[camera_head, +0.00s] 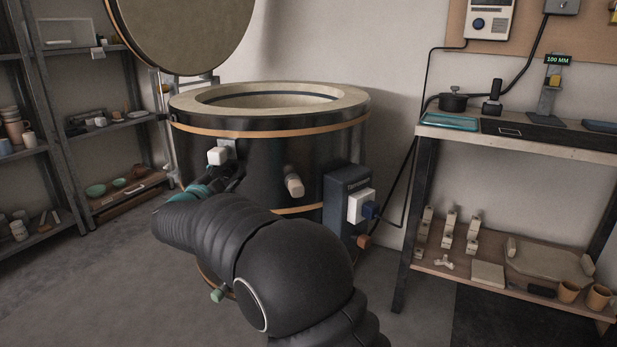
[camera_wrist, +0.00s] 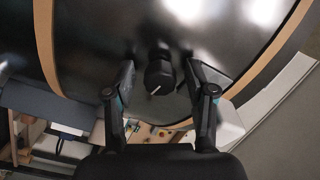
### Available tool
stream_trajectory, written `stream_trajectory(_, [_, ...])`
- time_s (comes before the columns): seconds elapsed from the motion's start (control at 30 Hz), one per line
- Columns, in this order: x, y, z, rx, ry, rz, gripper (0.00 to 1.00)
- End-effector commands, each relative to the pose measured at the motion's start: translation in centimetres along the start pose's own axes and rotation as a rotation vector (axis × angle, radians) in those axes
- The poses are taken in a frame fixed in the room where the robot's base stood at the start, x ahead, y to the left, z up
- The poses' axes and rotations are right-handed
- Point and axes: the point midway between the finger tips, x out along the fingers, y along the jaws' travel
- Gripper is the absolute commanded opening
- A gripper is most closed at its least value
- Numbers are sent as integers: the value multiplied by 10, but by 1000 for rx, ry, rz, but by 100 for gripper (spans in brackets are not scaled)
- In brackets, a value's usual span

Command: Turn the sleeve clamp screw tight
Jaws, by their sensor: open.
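A dark round knob (camera_wrist: 159,75) with a white line on its face sticks out from the black kiln wall in the wrist view. It appears to be the sleeve clamp screw; a sleeve around it is not clearly visible. My gripper (camera_wrist: 161,78) is open, with one finger on each side of the knob and a visible gap at both sides. My gripper and arm hide the knob there.
The kiln lid (camera_head: 185,28) stands raised. A peg-like plug (camera_head: 293,182) and a control box (camera_head: 345,205) stick out to the right of my gripper. A workbench (camera_head: 520,140) stands at right, shelves (camera_head: 75,110) at left. Open floor (camera_head: 90,290) lies at front left.

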Motion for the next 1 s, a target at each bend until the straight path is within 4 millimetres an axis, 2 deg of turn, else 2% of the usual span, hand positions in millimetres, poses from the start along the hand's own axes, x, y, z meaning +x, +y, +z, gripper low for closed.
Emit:
stream_trajectory(0.03, [0, -5, -2, -58, 0, 0, 55])
stream_trajectory(1.0, [0, -3, -1, -1170, -1, 0, 55])
